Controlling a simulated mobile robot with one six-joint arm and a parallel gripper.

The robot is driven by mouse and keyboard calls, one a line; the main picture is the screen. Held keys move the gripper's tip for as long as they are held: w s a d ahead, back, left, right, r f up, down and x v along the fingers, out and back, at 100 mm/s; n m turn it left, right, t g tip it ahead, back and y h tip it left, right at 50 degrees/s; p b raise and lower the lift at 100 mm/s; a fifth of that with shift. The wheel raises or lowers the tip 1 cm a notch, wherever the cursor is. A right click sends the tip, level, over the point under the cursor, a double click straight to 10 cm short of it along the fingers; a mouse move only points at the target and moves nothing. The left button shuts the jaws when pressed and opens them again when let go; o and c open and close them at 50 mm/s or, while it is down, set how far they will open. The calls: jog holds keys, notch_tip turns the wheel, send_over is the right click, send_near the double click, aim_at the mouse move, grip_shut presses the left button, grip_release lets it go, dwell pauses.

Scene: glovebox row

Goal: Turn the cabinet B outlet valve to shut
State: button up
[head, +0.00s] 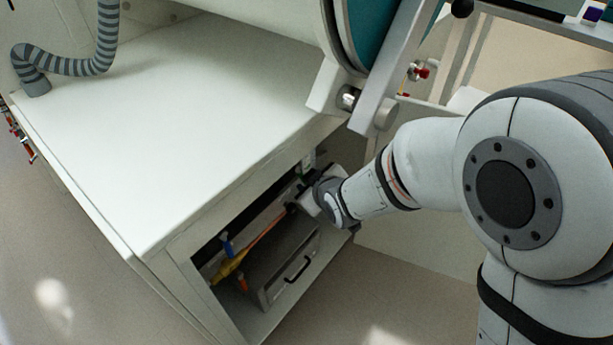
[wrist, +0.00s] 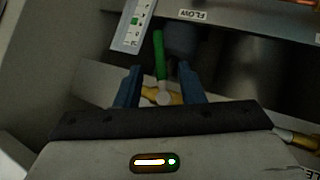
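In the wrist view a valve with a green lever (wrist: 160,54) lies between the two blue fingers of my gripper (wrist: 160,70). The lever points up the picture from a pale hub on a yellow body (wrist: 149,95). The fingers are apart, with a visible gap on each side of the lever. In the head view my gripper (head: 297,202) reaches into the open-fronted cabinet, its fingers hard to make out. A blue-handled valve (head: 227,243) on a yellow body stands further left inside. I cannot read which valve is labelled the outlet.
The white cabinet top (head: 200,85) overhangs the opening. A grey box with a black handle (head: 297,268) sits low inside. Brass pipework (wrist: 296,138) shows at right.

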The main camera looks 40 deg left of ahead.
jog(key=shift+s+d+r, duration=0.1)
jog(key=shift+d+r, duration=0.05)
jog(key=shift+d, duration=0.1)
